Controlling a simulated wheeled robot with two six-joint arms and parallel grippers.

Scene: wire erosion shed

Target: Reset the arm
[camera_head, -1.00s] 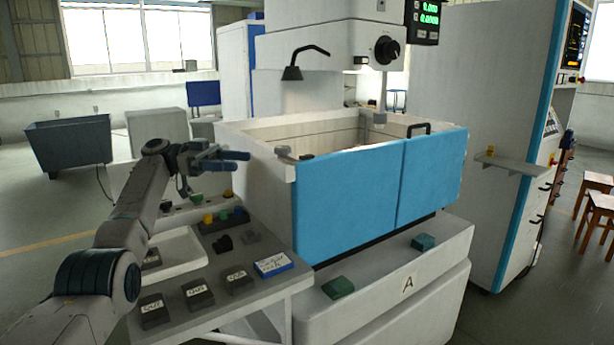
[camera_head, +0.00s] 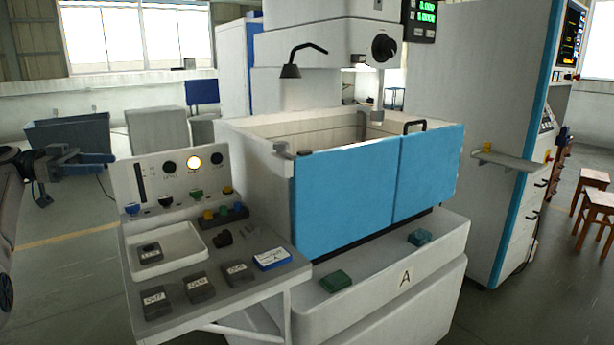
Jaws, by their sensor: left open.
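My left gripper (camera_head: 88,164) is at the far left of the head view, with its arm partly cut off by the left edge. Its fingers point right, and it is open with nothing seen between them. It hangs left of the control panel (camera_head: 178,178) and touches nothing that I can see. The panel has a lit yellow-white lamp (camera_head: 194,162) between two dark round dials, and a row of coloured knobs below. My right gripper is not in view.
A side table (camera_head: 222,292) holds a white tray (camera_head: 197,237), several dark labelled blocks and a blue-white box (camera_head: 272,259). The machine tank with blue doors (camera_head: 345,200) stands to the right. Open floor lies left of the table.

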